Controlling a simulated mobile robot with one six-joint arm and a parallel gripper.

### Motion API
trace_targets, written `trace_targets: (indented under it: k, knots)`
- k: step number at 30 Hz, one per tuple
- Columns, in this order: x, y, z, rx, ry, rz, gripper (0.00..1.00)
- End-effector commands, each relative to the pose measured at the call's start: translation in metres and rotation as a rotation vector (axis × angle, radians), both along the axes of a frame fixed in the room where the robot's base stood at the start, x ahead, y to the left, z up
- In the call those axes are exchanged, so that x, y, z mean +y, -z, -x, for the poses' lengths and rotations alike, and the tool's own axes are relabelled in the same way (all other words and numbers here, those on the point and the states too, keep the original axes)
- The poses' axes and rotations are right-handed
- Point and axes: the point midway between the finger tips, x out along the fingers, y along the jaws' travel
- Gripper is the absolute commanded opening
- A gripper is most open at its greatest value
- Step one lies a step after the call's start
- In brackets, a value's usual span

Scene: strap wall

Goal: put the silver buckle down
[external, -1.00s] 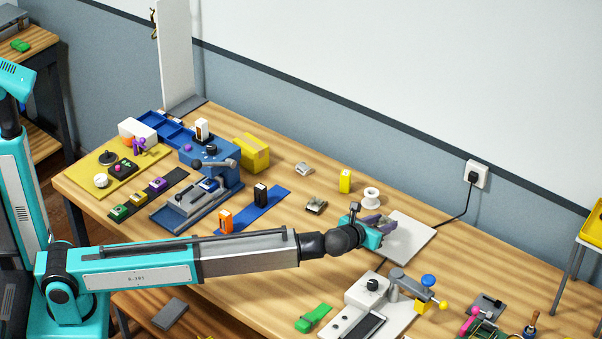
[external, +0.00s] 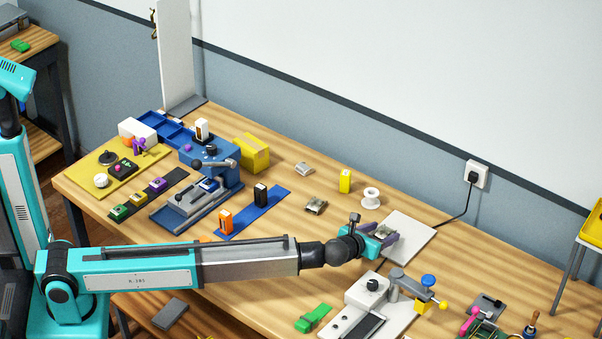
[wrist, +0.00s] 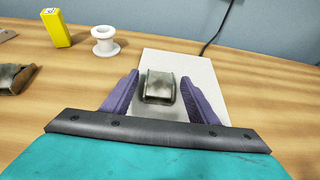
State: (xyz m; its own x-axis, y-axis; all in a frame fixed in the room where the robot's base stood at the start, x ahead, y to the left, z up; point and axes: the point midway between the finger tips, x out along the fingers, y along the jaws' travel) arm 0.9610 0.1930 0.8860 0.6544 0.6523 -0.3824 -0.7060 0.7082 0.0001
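My gripper (external: 387,240) is over the near left part of a pale grey plate (external: 411,228) on the bench. Its two purple fingers are spread apart. In the wrist view a silver buckle (wrist: 158,86) lies between the fingers (wrist: 158,95), with a gap on each side. The buckle appears to rest on the plate (wrist: 203,73). It also shows between the fingers in the external view (external: 382,232).
Another metal buckle (external: 316,206) and a further one (external: 304,168) lie to the left on the bench. A white spool (external: 371,198) and a yellow block (external: 345,181) stand behind. A grey-white fixture (external: 369,290) is in front. The plate's right side is bare.

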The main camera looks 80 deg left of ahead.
Motion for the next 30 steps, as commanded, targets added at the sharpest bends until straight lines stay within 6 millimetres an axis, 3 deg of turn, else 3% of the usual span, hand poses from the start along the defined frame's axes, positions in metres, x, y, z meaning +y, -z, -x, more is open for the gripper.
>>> trace_targets:
  k: [14, 30]
  knots:
    - [-0.006, -0.006, 0.006, -0.001, 0.0, -0.001, 0.54]
    - [-0.052, -0.033, 0.053, -0.001, 0.002, 0.0, 0.54]
